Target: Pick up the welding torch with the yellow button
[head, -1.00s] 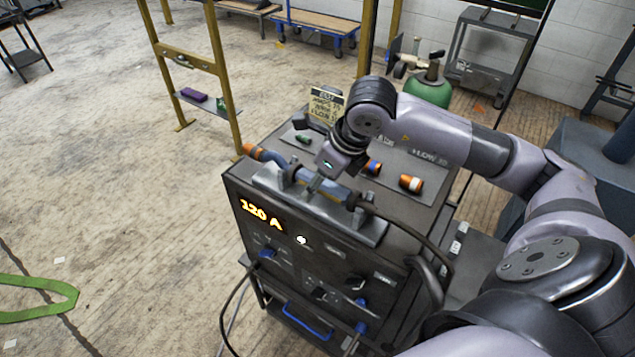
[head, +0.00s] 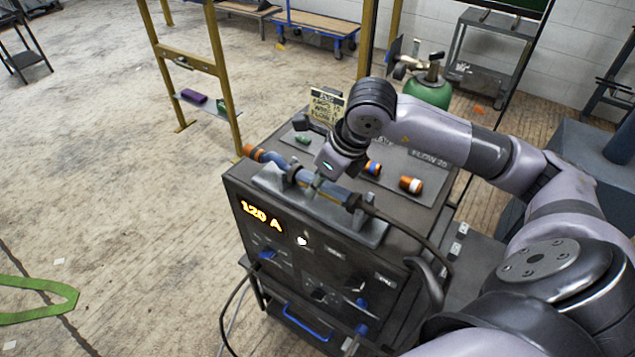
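A welding torch with a blue body (head: 275,164) and an orange nozzle end lies in a grey cradle (head: 347,229) on top of the welding machine. A dark cable runs from its right end. My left gripper is not in view.
The welding machine (head: 318,262) shows "120 A" on its front. Orange-banded cylinders (head: 411,185) and a small sign (head: 326,106) stand on its top. A green gas bottle (head: 428,92) and a yellow frame (head: 190,62) are behind. The floor at left is mostly clear.

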